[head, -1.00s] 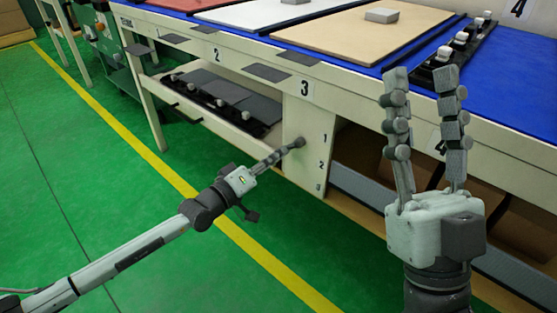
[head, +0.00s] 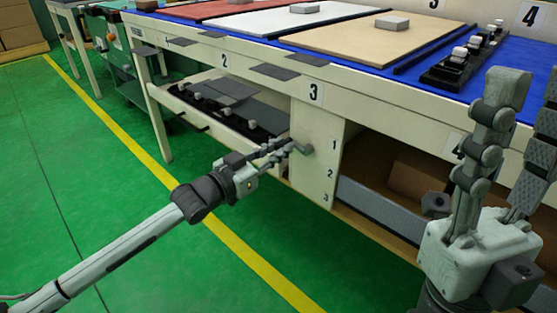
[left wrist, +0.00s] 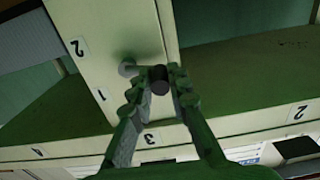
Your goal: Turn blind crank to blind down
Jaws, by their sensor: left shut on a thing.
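The grey crank (head: 306,149) sticks out from the cream end panel of the workbench, beside the numbers 1, 2 and 3. In the left wrist view its round base (left wrist: 128,68) is on the panel and its dark handle end (left wrist: 157,79) lies between my fingertips. My left gripper (head: 286,149) is shut on this handle; its two fingers also show in the left wrist view (left wrist: 160,92). My right gripper (head: 525,95) is raised at the right, its fingers apart and empty. No blind can be made out.
The workbench (head: 410,120) has a blue top with coloured boards and a black rack (head: 465,62). A shelf of dark panels (head: 228,108) is left of the crank panel. A cardboard box (head: 415,180) sits underneath at right. Green floor is clear at left.

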